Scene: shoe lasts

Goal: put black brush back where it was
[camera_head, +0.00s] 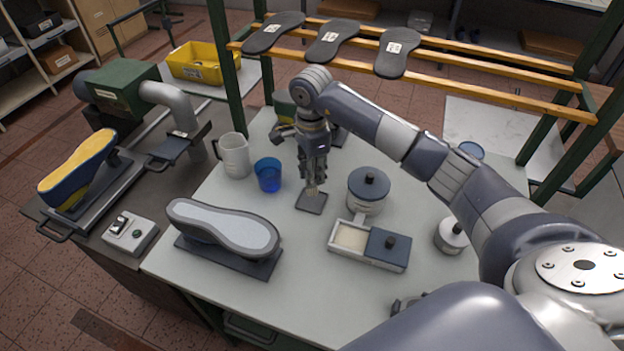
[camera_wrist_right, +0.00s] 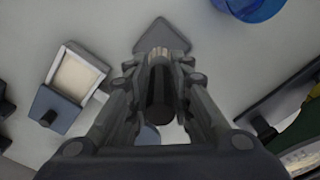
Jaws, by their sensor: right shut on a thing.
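My right gripper (camera_head: 313,185) points down over the middle of the table. It is shut on the black brush, whose dark round handle (camera_wrist_right: 160,92) stands between the fingers in the right wrist view. The brush's pale bristle end (camera_wrist_right: 158,54) points at a small dark square pad (camera_wrist_right: 162,36). In the head view the pad (camera_head: 311,203) lies on the table right under the gripper. The fingers hide most of the brush there, and I cannot tell whether its tip touches the pad. I do not make out my left gripper.
A blue cup (camera_head: 268,175) and a white mug (camera_head: 234,156) stand left of the gripper. A lidded grey pot (camera_head: 368,190) and a two-part box (camera_head: 369,245) stand to the right. Wooden rails (camera_head: 440,85) cross behind.

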